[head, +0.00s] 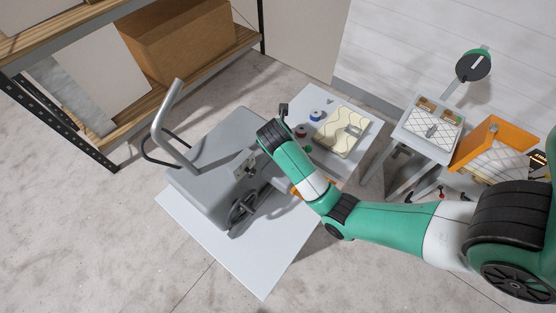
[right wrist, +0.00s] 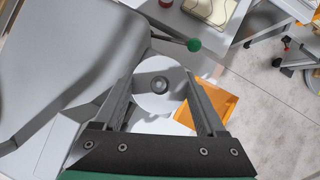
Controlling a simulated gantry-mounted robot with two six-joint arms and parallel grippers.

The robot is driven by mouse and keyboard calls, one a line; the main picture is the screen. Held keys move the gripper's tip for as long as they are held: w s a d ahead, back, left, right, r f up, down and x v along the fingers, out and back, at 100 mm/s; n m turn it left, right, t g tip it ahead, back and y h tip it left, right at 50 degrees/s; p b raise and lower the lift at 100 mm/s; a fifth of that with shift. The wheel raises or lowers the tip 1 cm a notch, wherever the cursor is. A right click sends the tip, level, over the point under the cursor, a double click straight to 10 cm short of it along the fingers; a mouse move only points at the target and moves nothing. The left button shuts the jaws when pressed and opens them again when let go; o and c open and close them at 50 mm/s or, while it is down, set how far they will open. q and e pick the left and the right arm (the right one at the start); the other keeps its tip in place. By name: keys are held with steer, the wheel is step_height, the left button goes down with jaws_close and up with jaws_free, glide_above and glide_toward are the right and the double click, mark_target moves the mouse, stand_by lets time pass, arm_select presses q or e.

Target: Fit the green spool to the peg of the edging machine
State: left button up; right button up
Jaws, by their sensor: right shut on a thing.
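My right gripper (right wrist: 161,84) is shut on a round spool, seen end-on in the right wrist view as a pale disc (right wrist: 149,101) with a grey hub. I take it for the green spool, but its thread colour is hidden. In the head view my right arm hides the gripper and spool. The edging machine (head: 213,142) is a large grey body with a bent handle and a dark wheel, left of my right wrist. Its grey casing fills the left of the right wrist view (right wrist: 75,55). I cannot make out the peg. My left gripper is not in view.
A blue spool (head: 317,115) and a red spool (head: 302,131) stand on the table beside a cream patterned piece (head: 336,138). An orange panel (right wrist: 222,101) lies right of the held spool. Shelving stands upper left.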

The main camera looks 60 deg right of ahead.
steer(key=shift+s+f, duration=0.1)
stand_by(0.3)
steer(key=shift+f+b, duration=1.8)
steer(key=shift+f, duration=1)
steer(key=shift+p, duration=0.4)
steer(key=shift+p, duration=0.35)
